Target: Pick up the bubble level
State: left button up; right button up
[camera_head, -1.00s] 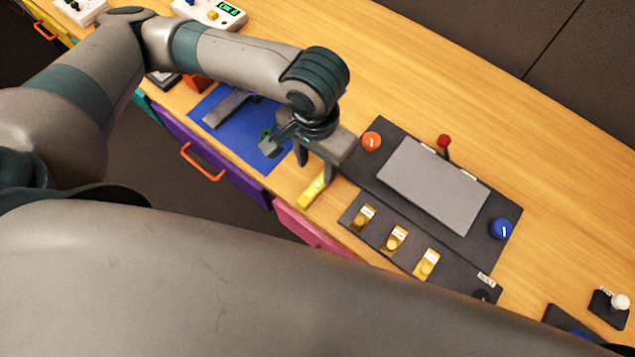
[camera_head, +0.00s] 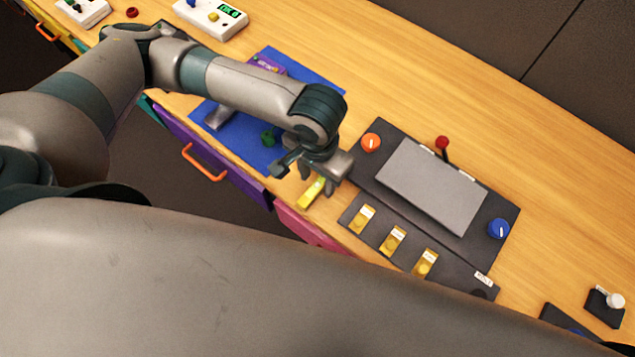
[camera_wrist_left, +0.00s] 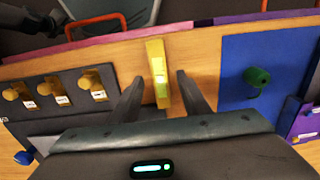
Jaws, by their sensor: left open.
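The yellow bubble level (camera_head: 312,193) lies on the wooden table near its front edge, left of the black panel. In the left wrist view the level (camera_wrist_left: 157,72) points away from me, with a bright vial near its middle. My left gripper (camera_head: 318,187) is above the level, fingers pointing down. In the wrist view its two open fingers (camera_wrist_left: 158,90) stand either side of the level's near end, with gaps on both sides. I cannot tell how far above the table the fingertips are. My right gripper is not seen.
The black panel (camera_head: 365,184) holds a grey plate, an orange knob (camera_head: 371,142), a blue knob (camera_head: 499,229), a red-topped lever (camera_head: 442,143) and yellow switches (camera_head: 392,240). A blue mat (camera_head: 232,139) with a green object (camera_head: 268,138) lies to the left. Drawers with handles (camera_head: 203,163) are below the edge.

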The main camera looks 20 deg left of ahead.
pick_arm(q)
jog(key=shift+f, duration=0.55)
grip_shut()
jog(key=shift+r, duration=0.1)
jog(key=shift+r, duration=0.55)
notch_tip(320, 180, up, 2)
jog(key=shift+r+b, duration=0.15)
jog(key=shift+b, duration=0.2)
jog(key=s+d+r, duration=0.6)
jog(key=d+r, duration=0.1)
jog(key=d, duration=0.2)
jog(key=shift+s+d+r+b, duration=0.2)
jog(key=shift+s+d+b, duration=0.1)
jog(key=shift+b, duration=0.1)
